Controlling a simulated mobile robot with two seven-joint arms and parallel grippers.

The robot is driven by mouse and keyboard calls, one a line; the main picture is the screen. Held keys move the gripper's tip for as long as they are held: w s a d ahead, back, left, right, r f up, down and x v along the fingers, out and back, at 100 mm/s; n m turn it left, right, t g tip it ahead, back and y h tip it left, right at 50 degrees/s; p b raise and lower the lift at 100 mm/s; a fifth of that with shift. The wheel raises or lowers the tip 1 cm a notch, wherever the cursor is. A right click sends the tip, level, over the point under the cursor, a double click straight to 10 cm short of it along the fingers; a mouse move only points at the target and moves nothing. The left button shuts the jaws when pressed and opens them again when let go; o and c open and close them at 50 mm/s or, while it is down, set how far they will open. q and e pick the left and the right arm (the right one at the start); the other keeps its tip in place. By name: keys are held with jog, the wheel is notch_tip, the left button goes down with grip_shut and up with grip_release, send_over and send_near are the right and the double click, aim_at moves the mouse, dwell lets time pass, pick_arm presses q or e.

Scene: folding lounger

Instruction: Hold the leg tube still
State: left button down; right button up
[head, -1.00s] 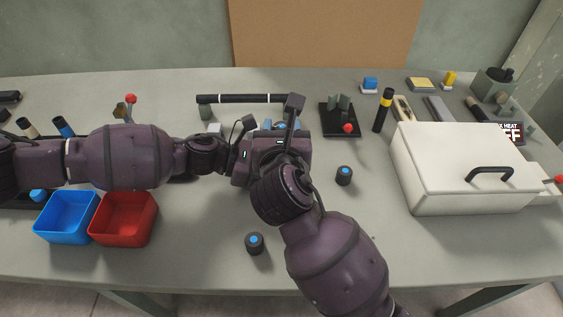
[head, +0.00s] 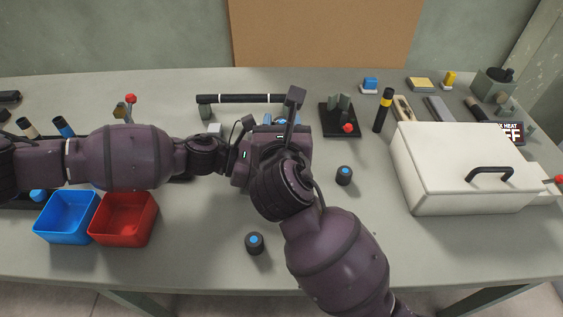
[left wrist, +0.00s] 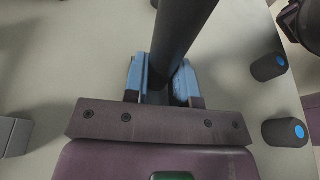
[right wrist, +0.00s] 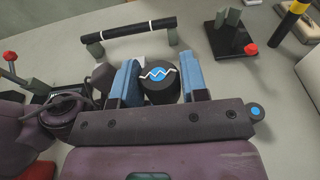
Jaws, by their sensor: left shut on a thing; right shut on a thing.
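My left gripper (left wrist: 163,85) has its blue fingers shut around a dark tube (left wrist: 184,30), which I take for the leg tube. The tube rises between the fingers and runs out of the top of the left wrist view. My right gripper (right wrist: 160,82) is shut on a black round cap (right wrist: 162,92) with a blue face and a white zigzag line. In the head view my wrists meet near the table's middle and hide most of the grip. Whether the cap touches the tube cannot be seen.
Two loose black caps with blue tops (head: 344,175) (head: 254,243) stand on the table. A black bar (head: 240,98) rests on supports behind. Blue (head: 66,222) and red (head: 122,224) bins stand front left. A white lidded box (head: 460,190) stands right.

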aim_at(282, 122)
jog(key=shift+r, duration=2.3)
pick_arm(q)
jog(key=c, duration=0.9)
grip_release()
jog(key=shift+o, duration=0.2)
jog(key=shift+f, duration=0.1)
jog(key=shift+v, duration=4.45)
pick_arm(e)
jog(key=shift+r, duration=0.25)
pick_arm(q)
jog(key=shift+s, duration=0.1)
pick_arm(e)
jog(key=shift+s, duration=0.15)
